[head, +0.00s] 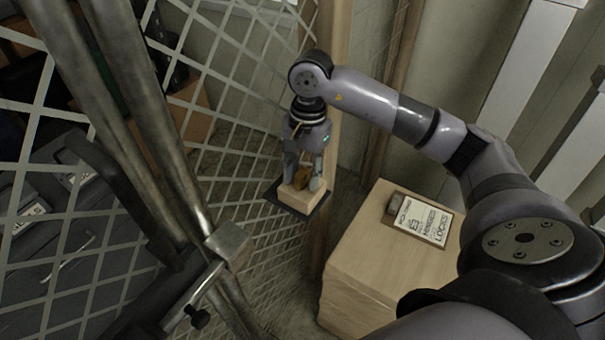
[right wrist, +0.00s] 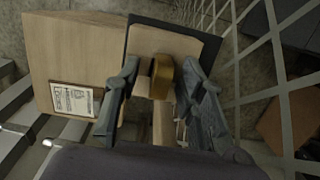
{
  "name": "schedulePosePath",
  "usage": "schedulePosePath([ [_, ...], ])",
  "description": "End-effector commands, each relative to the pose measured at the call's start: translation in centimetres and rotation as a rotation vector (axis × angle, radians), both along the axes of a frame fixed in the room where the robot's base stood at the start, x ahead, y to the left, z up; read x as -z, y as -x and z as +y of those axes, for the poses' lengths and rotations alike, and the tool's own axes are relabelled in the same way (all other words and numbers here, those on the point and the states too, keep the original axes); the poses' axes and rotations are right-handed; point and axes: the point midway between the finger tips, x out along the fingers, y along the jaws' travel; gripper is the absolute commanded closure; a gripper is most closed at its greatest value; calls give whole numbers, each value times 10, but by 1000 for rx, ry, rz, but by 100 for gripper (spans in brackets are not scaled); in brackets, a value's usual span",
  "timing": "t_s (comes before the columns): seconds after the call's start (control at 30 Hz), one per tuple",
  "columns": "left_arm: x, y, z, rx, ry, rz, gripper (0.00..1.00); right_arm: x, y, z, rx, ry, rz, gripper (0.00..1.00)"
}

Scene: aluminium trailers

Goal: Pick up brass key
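A brass-coloured piece (head: 302,178) is at a small wooden block (head: 297,199) on a dark plate, beside the mesh. It also shows in the right wrist view as a rounded golden block (right wrist: 161,76). I cannot tell whether it is the brass key itself or another brass part. My right gripper (head: 304,184) points down over the wooden block, with its fingers on either side of the brass piece. In the right wrist view my right gripper (right wrist: 162,88) is open, with gaps between its fingers and the brass piece. My left gripper is not in view.
A pale wooden box (head: 360,255) stands right of the gripper, with a printed sign (head: 422,219) on top. White diamond mesh (head: 232,85) and metal tubes (head: 135,120) close off the left. Dark cases (head: 62,185) lie behind the mesh. A wooden post (head: 331,35) rises behind my wrist.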

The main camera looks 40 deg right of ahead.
Motion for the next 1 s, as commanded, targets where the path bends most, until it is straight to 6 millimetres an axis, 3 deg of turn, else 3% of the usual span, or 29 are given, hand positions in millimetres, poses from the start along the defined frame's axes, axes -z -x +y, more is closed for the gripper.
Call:
schedulePosePath([
  [0.23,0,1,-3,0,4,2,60,2,0,0,0,0,-1,65],
  [0.77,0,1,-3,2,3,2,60,2,0,0,0,0,0,100],
  [1.0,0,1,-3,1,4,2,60,1,0,0,1,0,-1,100],
])
